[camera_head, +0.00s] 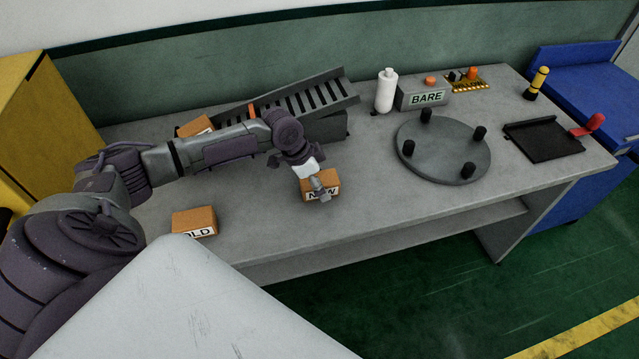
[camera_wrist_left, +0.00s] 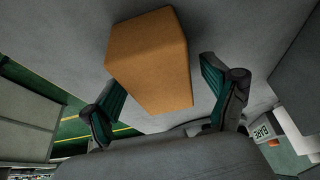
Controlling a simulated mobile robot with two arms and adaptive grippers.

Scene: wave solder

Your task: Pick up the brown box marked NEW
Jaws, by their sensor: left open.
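The brown box marked NEW (camera_head: 332,181) sits on the grey table near its front edge, label facing forward. My left gripper (camera_head: 320,190) is over this box and partly covers its label. In the left wrist view a plain brown box face (camera_wrist_left: 152,60) lies between the two green-padded fingers of my left gripper (camera_wrist_left: 163,75). The fingers are spread, with a visible gap between the box and the right finger. The left finger's contact with the box cannot be told. My right gripper is not in view.
A brown box marked OLD (camera_head: 194,222) sits to the left, and another brown box (camera_head: 195,126) is behind my arm. A slatted chute (camera_head: 315,97) stands behind the gripper. A round fixture with posts (camera_head: 443,150) is to the right.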

